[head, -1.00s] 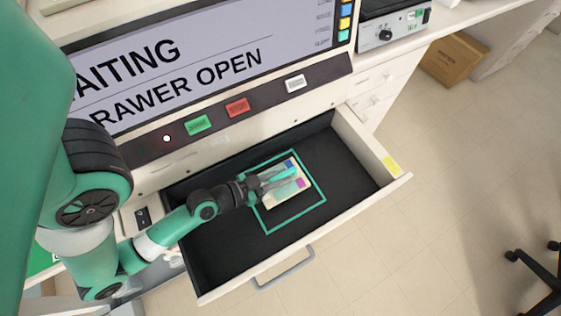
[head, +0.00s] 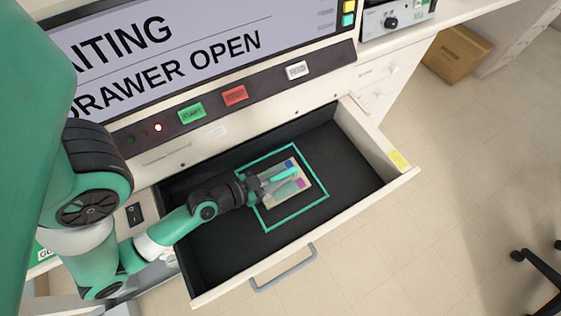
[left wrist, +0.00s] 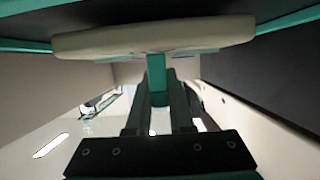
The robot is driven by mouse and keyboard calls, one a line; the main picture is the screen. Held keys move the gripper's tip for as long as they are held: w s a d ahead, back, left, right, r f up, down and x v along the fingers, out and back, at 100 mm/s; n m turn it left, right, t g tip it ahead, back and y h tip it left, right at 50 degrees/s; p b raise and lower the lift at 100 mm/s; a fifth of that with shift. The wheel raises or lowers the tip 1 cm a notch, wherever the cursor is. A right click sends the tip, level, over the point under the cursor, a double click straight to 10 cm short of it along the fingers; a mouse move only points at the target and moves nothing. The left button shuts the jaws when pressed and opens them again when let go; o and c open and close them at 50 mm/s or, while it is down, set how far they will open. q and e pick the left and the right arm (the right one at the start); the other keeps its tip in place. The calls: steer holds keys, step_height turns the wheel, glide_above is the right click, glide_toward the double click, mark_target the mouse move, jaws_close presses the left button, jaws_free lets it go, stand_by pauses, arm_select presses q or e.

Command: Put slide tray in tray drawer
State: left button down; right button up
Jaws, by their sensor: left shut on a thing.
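The slide tray (head: 295,189) is a small cream tray with blue and magenta patches. It shows inside the outline of the teal square (head: 267,225) on the black floor of the open tray drawer (head: 352,160). My left gripper (head: 280,183) is shut on the tray and reaches over the drawer from the left. In the left wrist view the tray's pale edge (left wrist: 120,44) spans the top of the picture, beyond the fingers. I cannot tell whether the tray touches the drawer floor. My right gripper is not in view.
The machine's screen (head: 170,50) reads "drawer open". Below it are green (head: 192,112), red (head: 235,95) and white (head: 297,70) buttons. The drawer's raised walls and front handle (head: 285,270) surround the work area. A cardboard box (head: 457,53) stands on the floor at upper right.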

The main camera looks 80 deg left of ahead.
arm_select(q)
steer(key=shift+f+b, duration=0.3)
steer(key=shift+f, duration=0.1)
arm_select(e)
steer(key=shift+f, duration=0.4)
arm_select(q)
steer(key=c, duration=0.7)
jaws_free()
